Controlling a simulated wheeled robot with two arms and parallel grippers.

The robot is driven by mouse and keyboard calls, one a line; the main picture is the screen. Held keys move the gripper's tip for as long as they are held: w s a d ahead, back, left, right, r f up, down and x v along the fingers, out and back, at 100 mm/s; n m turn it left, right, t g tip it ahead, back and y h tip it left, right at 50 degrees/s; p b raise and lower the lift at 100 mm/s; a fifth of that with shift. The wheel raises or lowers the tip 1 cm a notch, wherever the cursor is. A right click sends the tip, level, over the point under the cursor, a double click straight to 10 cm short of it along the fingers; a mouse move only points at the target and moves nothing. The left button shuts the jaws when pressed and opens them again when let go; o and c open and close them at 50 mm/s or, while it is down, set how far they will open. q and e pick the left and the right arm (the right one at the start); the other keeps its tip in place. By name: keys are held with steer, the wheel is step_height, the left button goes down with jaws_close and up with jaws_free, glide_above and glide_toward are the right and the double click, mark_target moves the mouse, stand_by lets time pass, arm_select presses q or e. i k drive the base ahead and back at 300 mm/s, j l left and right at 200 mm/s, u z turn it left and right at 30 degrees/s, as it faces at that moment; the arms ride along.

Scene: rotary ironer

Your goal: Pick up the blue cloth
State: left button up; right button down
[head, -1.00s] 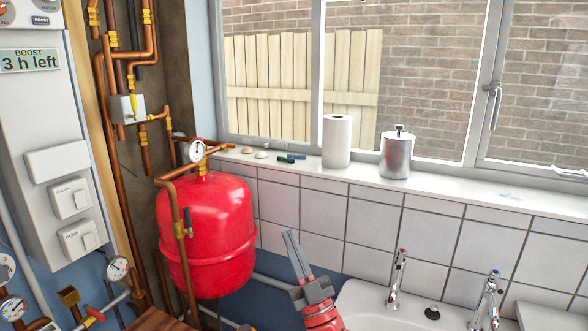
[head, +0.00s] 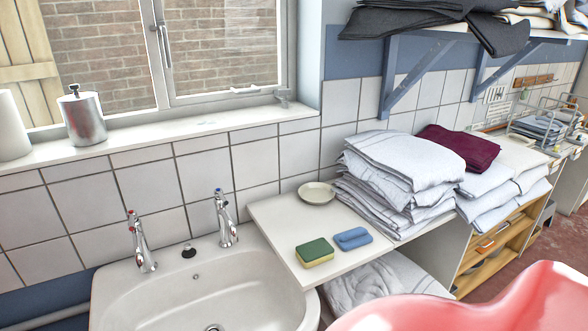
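A small blue folded cloth (head: 352,239) lies on the white counter (head: 277,213) to the right of the sink. It is just right of a yellow and green sponge (head: 314,252), with a narrow gap between them. Nothing holds or covers the cloth. Neither of my grippers shows in the head view now.
The white sink (head: 180,290) with two taps (head: 226,218) is left of the counter. A small dish (head: 317,193) stands behind the cloth. Folded white linen (head: 390,175) is piled to the right. A shelf on blue brackets (head: 402,72) hangs above.

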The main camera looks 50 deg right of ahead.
mark_target(348, 240)
steer(key=z, duration=2.1)
